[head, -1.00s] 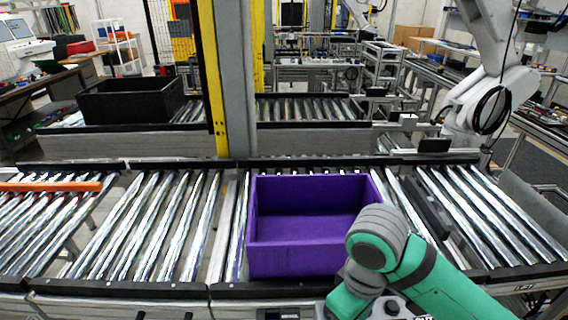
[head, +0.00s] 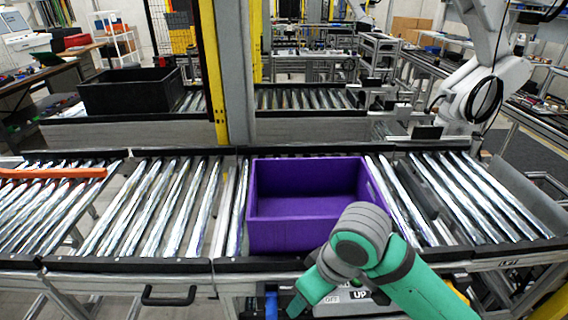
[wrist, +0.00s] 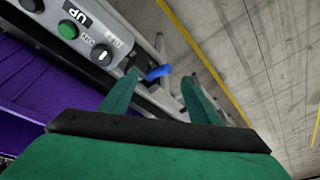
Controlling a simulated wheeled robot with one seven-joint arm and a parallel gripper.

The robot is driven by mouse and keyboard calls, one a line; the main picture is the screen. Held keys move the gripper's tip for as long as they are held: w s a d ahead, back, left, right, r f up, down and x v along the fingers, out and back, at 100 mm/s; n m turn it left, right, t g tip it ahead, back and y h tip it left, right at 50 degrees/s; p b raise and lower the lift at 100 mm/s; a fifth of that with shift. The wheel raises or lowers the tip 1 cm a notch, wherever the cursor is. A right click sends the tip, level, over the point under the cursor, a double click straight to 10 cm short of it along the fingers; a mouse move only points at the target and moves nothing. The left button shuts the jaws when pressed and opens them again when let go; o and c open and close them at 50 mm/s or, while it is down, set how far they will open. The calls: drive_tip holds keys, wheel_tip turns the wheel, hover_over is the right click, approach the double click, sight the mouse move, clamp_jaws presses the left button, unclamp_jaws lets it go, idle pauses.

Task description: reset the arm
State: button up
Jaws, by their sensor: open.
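My gripper (wrist: 158,88) shows in the wrist view with its two green fingers apart and nothing between them. It points past the conveyor's front side, with the floor beyond. My green and grey arm reaches in from the lower right of the head view, in front of the purple crate (head: 293,237). The crate stands on the rollers and looks empty; my arm covers its lower right corner. Purple also shows at the left of the wrist view (wrist: 30,105).
A control panel (wrist: 85,35) with buttons and an "UP" label is on the conveyor front close to my gripper. A black crate (head: 130,98) stands on the back conveyor. An orange bar (head: 50,173) lies at the left. The rollers (head: 150,205) left of the purple crate are clear.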

drive_tip(key=w+a+r+m+t+y, duration=0.35)
drive_tip(key=w+a+t+y, duration=0.2)
drive_tip(key=a, duration=0.45)
drive_tip(key=w+a+r+m+t+y, duration=0.2)
drive_tip(key=w+a+m+t+y, duration=0.25)
drive_tip(key=a+t, duration=0.4)
drive_tip(key=s+d+f+m+t+h, duration=0.1)
drive_tip(key=s+d+f+m+h, duration=0.35)
drive_tip(key=f, duration=0.45)
drive_tip(key=s+d+f+m+h, duration=0.1)
drive_tip(key=s+f+m+h, duration=0.2)
drive_tip(key=s+f+h, duration=0.5)
drive_tip(key=s+d+f+n, duration=0.2)
drive_tip(key=s, duration=0.5)
drive_tip(key=s+d+f+n+g, duration=0.1)
drive_tip(key=s+d+f+n, duration=0.1)
drive_tip(key=s, duration=0.6)
drive_tip(key=s+d+f+n, duration=0.2)
drive_tip(key=s+d+n, duration=0.1)
drive_tip(key=s, duration=0.4)
drive_tip(key=shift+s+d, duration=0.2)
drive_tip(key=shift+d, duration=0.15)
drive_tip(key=shift+f, duration=0.1)
